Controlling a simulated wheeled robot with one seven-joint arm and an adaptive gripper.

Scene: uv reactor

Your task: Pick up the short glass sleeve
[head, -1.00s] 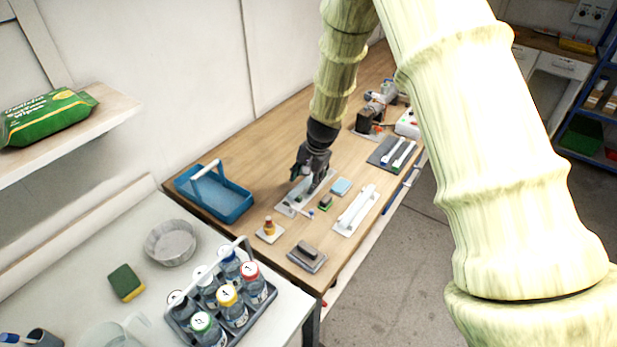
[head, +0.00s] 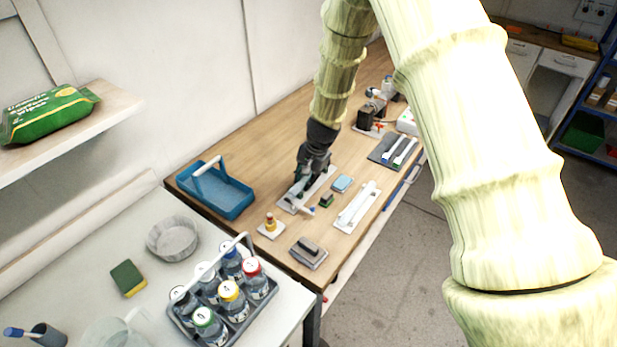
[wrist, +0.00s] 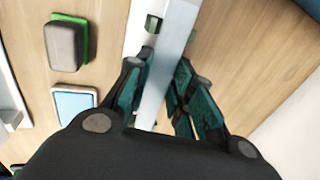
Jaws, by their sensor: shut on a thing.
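My gripper (wrist: 158,100) is shut on a long pale, translucent-looking bar (wrist: 173,45) in the wrist view, which appears to be the short glass sleeve. The bar runs between the teal finger pads and up past the top edge. It lies over a pale tray (wrist: 136,32) on the wooden bench; whether it touches the tray I cannot tell. In the head view my gripper (head: 303,188) points down at this tray (head: 325,175), and its fingers hide most of the held piece.
Right of the tray lie a light blue pad (head: 342,183), a small green-based block (head: 326,200) and a white tray with long white pieces (head: 372,192). A blue tote (head: 232,204) stands to the left. A bottle carrier (head: 262,298) stands in front.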

